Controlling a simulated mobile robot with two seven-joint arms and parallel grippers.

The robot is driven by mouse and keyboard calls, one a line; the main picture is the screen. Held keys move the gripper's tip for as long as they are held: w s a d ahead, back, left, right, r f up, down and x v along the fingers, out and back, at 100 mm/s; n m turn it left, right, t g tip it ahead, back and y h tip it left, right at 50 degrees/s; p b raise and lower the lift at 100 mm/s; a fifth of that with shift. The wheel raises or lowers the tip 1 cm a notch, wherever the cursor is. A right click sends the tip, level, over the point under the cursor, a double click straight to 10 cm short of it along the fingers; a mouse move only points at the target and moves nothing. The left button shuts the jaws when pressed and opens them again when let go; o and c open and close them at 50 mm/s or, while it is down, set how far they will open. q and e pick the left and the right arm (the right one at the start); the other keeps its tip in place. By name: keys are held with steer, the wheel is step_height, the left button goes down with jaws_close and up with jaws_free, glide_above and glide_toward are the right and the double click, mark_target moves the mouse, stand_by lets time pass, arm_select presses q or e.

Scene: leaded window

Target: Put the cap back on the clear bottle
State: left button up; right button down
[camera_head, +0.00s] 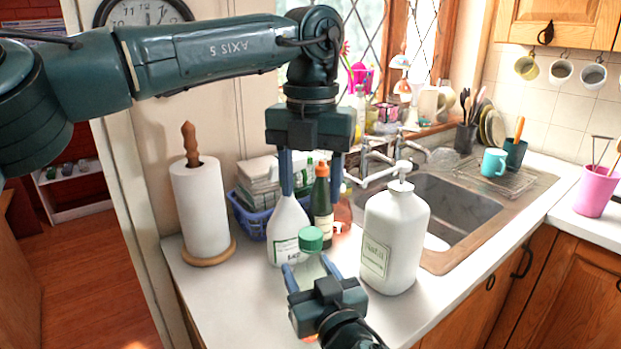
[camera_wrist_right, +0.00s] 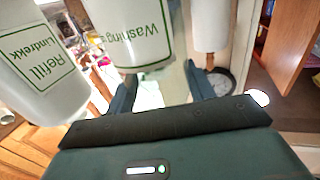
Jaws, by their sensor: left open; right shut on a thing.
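The clear bottle (camera_head: 311,268) stands upright near the counter's front edge, between the fingers of my right gripper (camera_head: 307,274), which is shut on it. A green cap (camera_head: 311,239) is at the top of the bottle; I cannot tell whether it is fully seated. My left gripper (camera_head: 311,188) is open, pointing down above the cap, with a clear gap and nothing between its fingers. In the right wrist view, the right gripper (camera_wrist_right: 163,88) has the bottle's see-through body (camera_wrist_right: 160,92) between its fingers; the cap is not visible there.
A white pump bottle (camera_head: 396,240) stands close right of the clear bottle. A white labelled bottle (camera_head: 288,232) and a dark green bottle (camera_head: 322,205) stand close behind. A paper towel roll (camera_head: 201,208) is at left, the sink (camera_head: 450,205) at right. Counter (camera_head: 240,285) is free at front left.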

mark_target(310, 233)
arm_select(q)
steer(key=shift+n, duration=0.8)
steer(key=shift+f, duration=3.95)
steer(key=shift+c, duration=0.3)
steer(key=c, duration=0.9)
steer(key=m, duration=0.6)
steer(key=shift+m, duration=0.3)
steer(key=shift+c, duration=0.2)
steer(key=m, duration=0.4)
steer(key=shift+m, duration=0.4)
steer(key=o, duration=1.1)
